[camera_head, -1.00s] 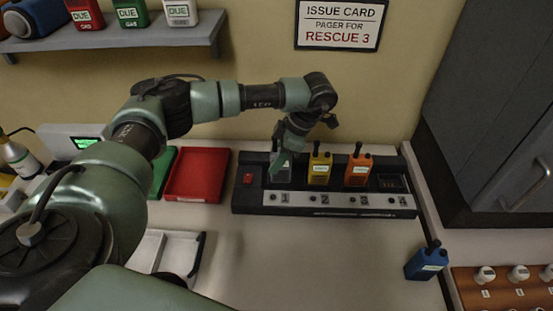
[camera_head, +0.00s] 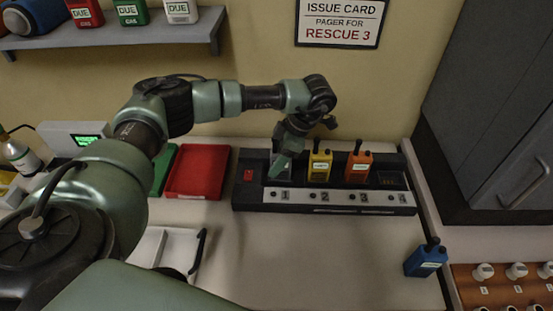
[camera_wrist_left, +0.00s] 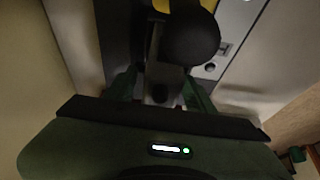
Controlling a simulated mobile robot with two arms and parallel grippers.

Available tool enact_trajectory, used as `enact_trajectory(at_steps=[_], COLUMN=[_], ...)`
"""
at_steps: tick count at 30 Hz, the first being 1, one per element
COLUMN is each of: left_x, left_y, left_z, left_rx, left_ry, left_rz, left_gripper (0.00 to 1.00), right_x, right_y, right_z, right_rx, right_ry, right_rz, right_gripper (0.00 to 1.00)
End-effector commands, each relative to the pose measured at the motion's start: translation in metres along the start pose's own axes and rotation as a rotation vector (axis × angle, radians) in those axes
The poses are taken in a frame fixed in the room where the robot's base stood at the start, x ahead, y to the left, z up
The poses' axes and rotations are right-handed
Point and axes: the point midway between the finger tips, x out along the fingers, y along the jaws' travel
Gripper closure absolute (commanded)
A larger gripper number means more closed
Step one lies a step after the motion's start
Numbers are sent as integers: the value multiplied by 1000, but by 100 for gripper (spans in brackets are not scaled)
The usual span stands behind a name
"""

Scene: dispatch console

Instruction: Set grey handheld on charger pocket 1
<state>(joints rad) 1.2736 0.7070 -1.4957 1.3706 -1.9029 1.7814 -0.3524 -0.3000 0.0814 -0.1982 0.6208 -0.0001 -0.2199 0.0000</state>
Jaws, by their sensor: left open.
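The black charger (camera_head: 246,197) stands at the back of the counter, its pockets numbered 1 to 4. My left gripper (camera_head: 281,163) is over pocket 1, pointing down, its fingers open. The grey handheld is mostly hidden behind the gripper at pocket 1 in the head view. In the left wrist view, a grey part of the handheld (camera_wrist_left: 160,93) shows between the spread green fingers of my left gripper (camera_wrist_left: 160,88). I cannot see whether it is fully seated. A dark rounded shape blocks part of that view. My right gripper is out of view.
A yellow handheld (camera_head: 319,168) stands in pocket 2, close beside the gripper, and an orange one (camera_head: 358,167) in pocket 3. Pocket 4 looks empty. A blue handheld (camera_head: 425,261) stands at the counter's right. A red tray (camera_head: 197,172) is left of the charger.

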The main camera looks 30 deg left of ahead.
Motion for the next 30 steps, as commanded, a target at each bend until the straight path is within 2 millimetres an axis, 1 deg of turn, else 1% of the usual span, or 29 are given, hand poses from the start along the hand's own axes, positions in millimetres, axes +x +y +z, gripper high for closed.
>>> enact_trajectory(at_steps=[5, 9, 11, 12, 15, 17, 21, 30], left_x=[-27, -58, -71, -80, -97, -108, -118, -120], left_y=[1, 1, 1, 1, 1, 1, 0, 0], left_z=[2, 3, 3, 2, 2, 0, 0, 0], left_rx=[-1, -1, -1, -1, -1, -1, 0, 0], left_ry=[-6, -6, -5, -5, -4, -3, -2, -1], left_rz=[6, 6, 6, 6, 5, 5, 3, 1], left_gripper=[46, 46, 46, 46, 46, 46, 46, 46], right_x=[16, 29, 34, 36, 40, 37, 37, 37], right_y=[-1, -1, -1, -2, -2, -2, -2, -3], right_z=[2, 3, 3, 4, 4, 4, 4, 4], right_rx=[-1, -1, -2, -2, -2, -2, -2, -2], right_ry=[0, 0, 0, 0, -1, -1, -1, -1], right_rz=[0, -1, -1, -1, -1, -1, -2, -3], right_gripper=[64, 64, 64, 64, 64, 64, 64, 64])
